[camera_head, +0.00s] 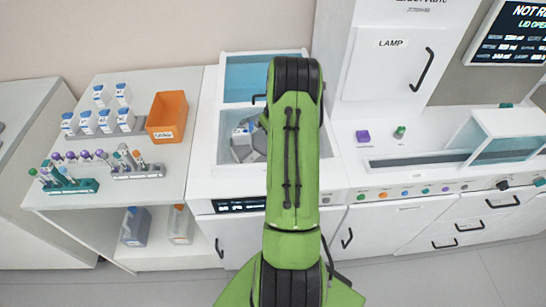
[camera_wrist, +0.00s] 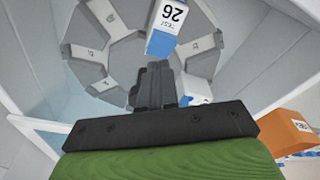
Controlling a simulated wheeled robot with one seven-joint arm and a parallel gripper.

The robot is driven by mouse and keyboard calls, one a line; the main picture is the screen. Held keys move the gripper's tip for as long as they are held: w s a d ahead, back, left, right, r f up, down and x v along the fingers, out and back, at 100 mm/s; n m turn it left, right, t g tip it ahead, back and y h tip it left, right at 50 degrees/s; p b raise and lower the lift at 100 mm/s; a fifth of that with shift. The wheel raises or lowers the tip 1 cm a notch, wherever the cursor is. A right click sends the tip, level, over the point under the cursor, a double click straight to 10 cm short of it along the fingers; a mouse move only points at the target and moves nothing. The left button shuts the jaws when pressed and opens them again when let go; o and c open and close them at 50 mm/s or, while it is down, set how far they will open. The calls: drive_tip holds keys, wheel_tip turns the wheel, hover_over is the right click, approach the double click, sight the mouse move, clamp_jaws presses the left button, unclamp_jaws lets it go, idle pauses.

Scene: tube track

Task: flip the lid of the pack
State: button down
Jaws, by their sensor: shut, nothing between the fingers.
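A white pack (camera_wrist: 168,22) with a label reading 26 and a blue end stands in a grey rotor (camera_wrist: 125,57) in the wrist view. My gripper (camera_wrist: 158,72) is shut and empty, with its fingertips just below the pack's blue end in the picture. I cannot tell whether they touch it. Another white and blue piece (camera_wrist: 197,92) shows partly behind the fingers, at their right. In the head view the rotor (camera_head: 242,142) sits inside an open white machine, and my arm hides the gripper and the pack.
The machine's raised blue-tinted lid (camera_head: 245,78) stands behind the rotor. Its white walls surround the rotor. On the left table are an orange bin (camera_head: 167,116), several white packs with blue lids (camera_head: 104,121) and tube racks (camera_head: 70,187). A lamp cabinet (camera_head: 392,62) stands to the right.

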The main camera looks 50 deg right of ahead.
wheel_tip(320, 180, up, 7)
drive_tip(key=p, duration=0.3)
drive_tip(key=shift+p, duration=0.35)
drive_tip(key=shift+f, duration=0.15)
